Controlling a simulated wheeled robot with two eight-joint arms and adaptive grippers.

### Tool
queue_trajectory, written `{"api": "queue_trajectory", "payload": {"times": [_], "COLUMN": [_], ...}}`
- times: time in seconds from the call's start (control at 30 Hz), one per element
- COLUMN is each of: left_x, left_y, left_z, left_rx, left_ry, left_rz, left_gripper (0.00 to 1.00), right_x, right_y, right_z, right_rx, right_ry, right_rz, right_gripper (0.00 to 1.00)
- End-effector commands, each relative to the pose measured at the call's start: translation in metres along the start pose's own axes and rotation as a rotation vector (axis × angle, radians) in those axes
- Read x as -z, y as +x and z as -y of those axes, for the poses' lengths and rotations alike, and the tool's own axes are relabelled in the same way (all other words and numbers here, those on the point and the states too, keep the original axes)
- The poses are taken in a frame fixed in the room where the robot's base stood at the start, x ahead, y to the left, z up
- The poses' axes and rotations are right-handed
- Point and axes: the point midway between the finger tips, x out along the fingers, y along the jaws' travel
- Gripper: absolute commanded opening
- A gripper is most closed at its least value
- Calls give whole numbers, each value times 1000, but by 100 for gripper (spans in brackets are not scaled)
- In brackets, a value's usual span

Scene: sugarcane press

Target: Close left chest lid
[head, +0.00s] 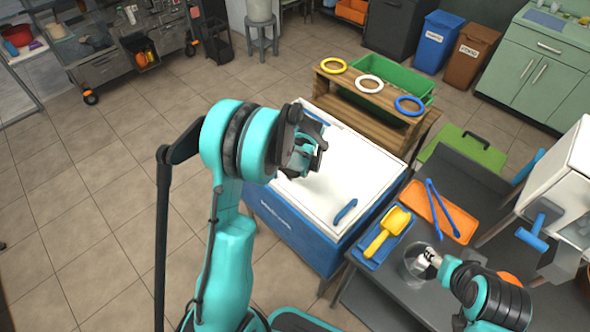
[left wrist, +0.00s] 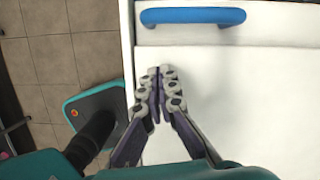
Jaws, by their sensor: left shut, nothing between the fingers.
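The blue chest (head: 290,232) stands in the middle of the head view. Its white top (head: 335,185) looks flat, and no open gap shows. One blue handle (head: 345,211) is on the near right part. Another blue handle (head: 316,117) is at the far left end, partly hidden by my arm. My left gripper (head: 318,158) is shut and empty above the left side of the top. In the left wrist view, the shut fingertips (left wrist: 157,72) are over the white surface near its left edge, short of a blue handle (left wrist: 193,17). My right gripper (head: 428,260) is by a metal pot.
A wooden ring stand (head: 365,112) and green crate (head: 395,82) stand behind the chest. A dark table (head: 400,290) at right holds a yellow scoop (head: 388,231), an orange tray (head: 425,205) and blue tongs (head: 442,207). Floor at left is clear.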

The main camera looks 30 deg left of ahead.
Motion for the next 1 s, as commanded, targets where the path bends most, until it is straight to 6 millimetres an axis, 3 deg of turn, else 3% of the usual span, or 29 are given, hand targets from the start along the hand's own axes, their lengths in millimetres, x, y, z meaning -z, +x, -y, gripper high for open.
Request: {"api": "queue_trajectory", "payload": {"times": [0.03,0.13,0.3,0.8,1.0], "left_x": [0,-19,-35,-41,-63], "left_y": [13,13,15,16,22], "left_z": [0,0,0,0,4], "left_rx": [0,0,0,0,-1], "left_ry": [-2,-4,-3,-2,-5], "left_rz": [0,0,0,0,1], "left_gripper": [0,0,0,0,0], "right_x": [-3,-4,-6,-6,-7], "right_y": [5,6,8,8,10], "right_z": [0,0,0,0,0], "right_rx": [0,0,0,0,0], "right_ry": [0,0,0,0,0], "right_rz": [0,0,0,0,0], "right_gripper": [50,50,50,50,50]}}
